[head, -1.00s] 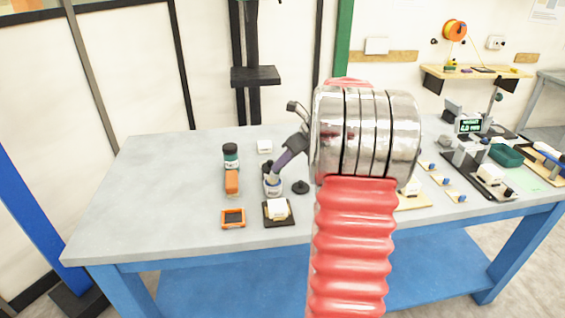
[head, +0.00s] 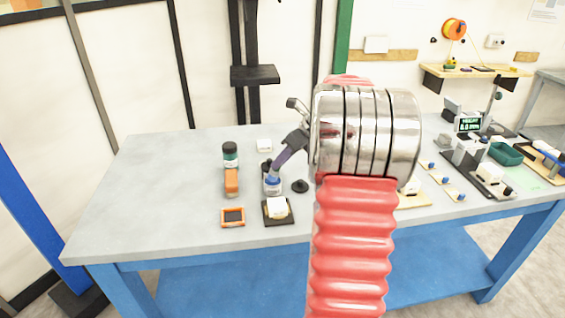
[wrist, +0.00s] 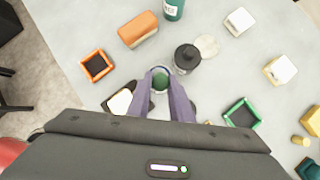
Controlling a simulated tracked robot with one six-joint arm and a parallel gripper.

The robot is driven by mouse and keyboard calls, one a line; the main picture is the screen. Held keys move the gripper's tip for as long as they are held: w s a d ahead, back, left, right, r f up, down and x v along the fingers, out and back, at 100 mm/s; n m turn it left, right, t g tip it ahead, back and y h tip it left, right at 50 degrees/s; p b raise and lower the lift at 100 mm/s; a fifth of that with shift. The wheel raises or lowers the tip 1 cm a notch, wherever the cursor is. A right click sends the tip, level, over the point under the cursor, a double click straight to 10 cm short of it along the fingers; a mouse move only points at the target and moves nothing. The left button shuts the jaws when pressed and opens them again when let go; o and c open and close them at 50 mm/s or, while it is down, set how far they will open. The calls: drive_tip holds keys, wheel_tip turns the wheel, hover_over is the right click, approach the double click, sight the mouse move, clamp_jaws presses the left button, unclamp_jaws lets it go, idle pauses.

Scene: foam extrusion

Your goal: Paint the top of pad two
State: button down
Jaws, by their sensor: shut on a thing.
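My gripper (wrist: 162,84) has purple fingers closed around the sides of a small round thing (wrist: 160,77) with a pale rim and green inside. In the head view my gripper (head: 275,177) is low over the table, at a small blue-and-white thing (head: 272,187); whether it is lifted cannot be told. A white pad (head: 277,207) sits on a dark square base (head: 285,221) just in front of it, partly hidden by my gripper in the wrist view. Another white block (head: 264,145) lies farther back. No number on any pad is readable.
A dark-topped cylinder (wrist: 187,58) stands close beside the held thing. An orange block (head: 232,182), an orange-framed tray (head: 233,217) and a green bottle (head: 230,156) stand left. A green-framed tray (wrist: 241,112) lies right in the wrist view. The table's left end is clear.

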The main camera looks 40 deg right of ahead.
drive_tip(key=shift+r, duration=3.05)
drive_tip(key=shift+s, duration=0.1)
